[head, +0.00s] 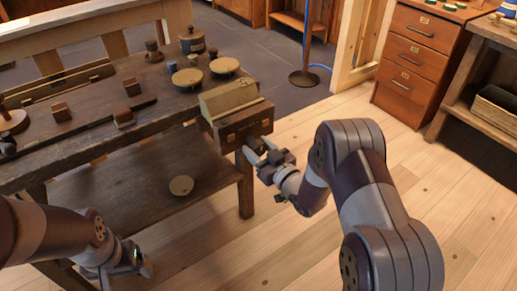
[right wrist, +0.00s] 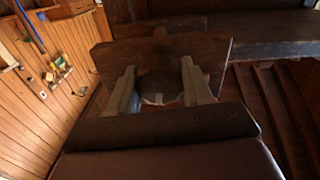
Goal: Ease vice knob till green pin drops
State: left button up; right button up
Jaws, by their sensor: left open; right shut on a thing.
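The wooden vice (head: 240,122) is at the right end of the dark workbench, with a pale olive block (head: 228,96) in its top. My right gripper (head: 257,153) is at the vice's front face, shut on the vice knob. In the right wrist view the two fingers stand on either side of the dark, round knob (right wrist: 160,86), with the vice's wooden jaw (right wrist: 212,50) behind it. The knob is mostly hidden by the fingers in the head view. I cannot make out a green pin. My left gripper (head: 142,268) is open and empty, low at the bench's front left.
The workbench (head: 85,146) carries small wooden blocks, two round tan-topped pieces (head: 187,78) and a dark jar (head: 192,40). A round disc (head: 181,185) lies on its lower shelf (head: 150,210). A drawer cabinet (head: 420,55) stands at the back right.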

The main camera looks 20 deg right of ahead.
jog(key=n, duration=0.3)
jog(key=shift+n+b, duration=0.4)
jog(key=shift+r+n+b, duration=0.1)
jog(key=shift+n+b, duration=0.35)
jog(key=shift+n, duration=1.05)
jog(key=o, duration=1)
jog(key=shift+a, duration=0.1)
jog(key=shift+o, duration=0.2)
jog(key=p+v, duration=0.3)
jog(key=v, duration=0.9)
jog(key=shift+s, duration=0.3)
